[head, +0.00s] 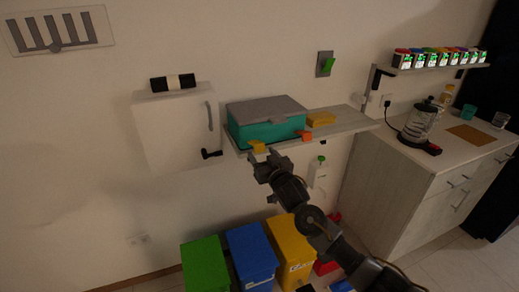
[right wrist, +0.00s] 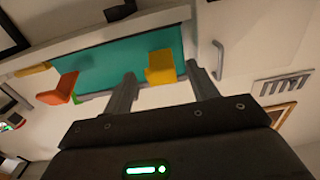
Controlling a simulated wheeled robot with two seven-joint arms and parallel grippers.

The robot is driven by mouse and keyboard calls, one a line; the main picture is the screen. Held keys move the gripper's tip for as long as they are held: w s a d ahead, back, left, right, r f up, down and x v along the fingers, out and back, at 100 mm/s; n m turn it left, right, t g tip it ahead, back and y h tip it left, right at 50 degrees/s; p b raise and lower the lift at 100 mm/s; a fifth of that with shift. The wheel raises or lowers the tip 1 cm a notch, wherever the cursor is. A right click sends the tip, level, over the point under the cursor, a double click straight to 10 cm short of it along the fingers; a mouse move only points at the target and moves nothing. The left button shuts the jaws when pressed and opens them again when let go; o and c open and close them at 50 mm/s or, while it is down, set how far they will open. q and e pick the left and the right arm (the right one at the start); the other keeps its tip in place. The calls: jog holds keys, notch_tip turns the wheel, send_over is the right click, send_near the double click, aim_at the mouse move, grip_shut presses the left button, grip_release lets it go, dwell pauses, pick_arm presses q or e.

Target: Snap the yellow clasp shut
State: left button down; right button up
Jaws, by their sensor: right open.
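A teal box (head: 270,132) with a grey lid (head: 265,108) sits on a wall shelf, its lid down. The yellow clasp (head: 257,147) is at the lower left of its front and sticks outward, away from the lid. In the right wrist view, the yellow clasp (right wrist: 160,67) lies ahead between my fingertips, apparently not gripped. An orange clasp (head: 305,136) also sticks out at the front's right; it shows in the wrist view too (right wrist: 58,89). My right gripper (head: 262,158) is open and empty, just below and in front of the yellow clasp. My left gripper is out of view.
A white wall cabinet (head: 178,130) with a dark handle stands left of the box. A small yellow block (head: 321,119) lies on the shelf (head: 350,122) right of it. Green, blue and yellow bins (head: 250,255) stand below. A counter (head: 440,150) with a glass kettle is at right.

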aim_at(260, 151)
jog(key=shift+x, duration=1.55)
